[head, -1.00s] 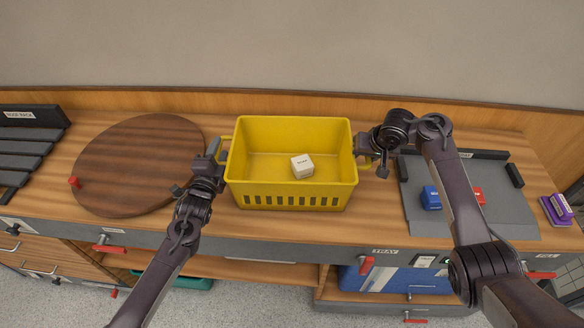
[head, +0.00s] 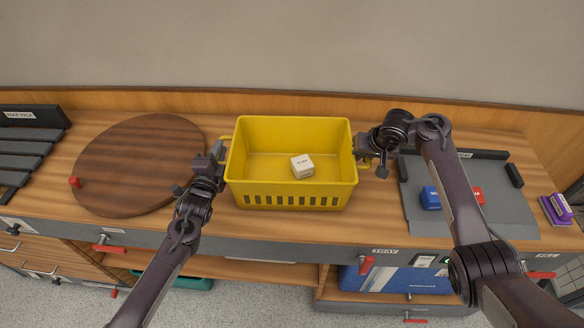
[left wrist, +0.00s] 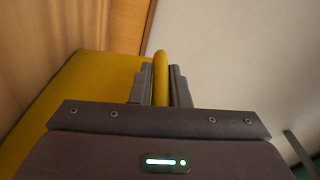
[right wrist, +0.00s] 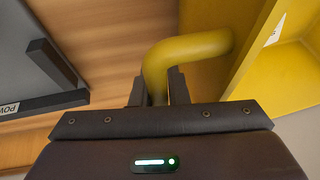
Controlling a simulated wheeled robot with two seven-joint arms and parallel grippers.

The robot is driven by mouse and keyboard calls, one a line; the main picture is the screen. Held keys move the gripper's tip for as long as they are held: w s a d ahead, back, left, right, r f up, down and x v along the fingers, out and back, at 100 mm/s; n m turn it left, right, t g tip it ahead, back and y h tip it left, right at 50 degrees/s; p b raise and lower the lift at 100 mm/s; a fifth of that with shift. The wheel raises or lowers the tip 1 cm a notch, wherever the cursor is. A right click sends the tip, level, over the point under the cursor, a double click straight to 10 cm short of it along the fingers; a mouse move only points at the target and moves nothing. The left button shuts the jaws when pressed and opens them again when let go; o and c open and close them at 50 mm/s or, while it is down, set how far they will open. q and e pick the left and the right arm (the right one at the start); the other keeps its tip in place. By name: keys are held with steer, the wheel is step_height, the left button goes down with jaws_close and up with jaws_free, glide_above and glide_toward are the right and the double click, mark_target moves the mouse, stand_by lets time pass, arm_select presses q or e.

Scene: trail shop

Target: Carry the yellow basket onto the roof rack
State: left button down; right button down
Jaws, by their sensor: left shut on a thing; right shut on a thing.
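The yellow basket (head: 290,195) stands upright on the wooden counter in the middle of the head view, with a white cube (head: 302,166) inside it. My left gripper (head: 219,160) is at the basket's left side, and in the left wrist view its fingers are shut on the yellow left handle (left wrist: 160,75). My right gripper (head: 366,152) is at the right side, and in the right wrist view it is shut on the yellow right handle (right wrist: 190,48). The roof rack (head: 30,150), dark with slats and a label, is at the far left of the counter.
A round wooden board (head: 135,165) with a red knob lies between the rack and the basket. A grey tray (head: 465,215) with blue and red blocks is on the right, and a purple item (head: 556,209) beyond it. A wall runs behind the counter.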

arm_select(q)
steer(key=shift+r, duration=0.2)
arm_select(e)
steer(key=shift+r, duration=0.2)
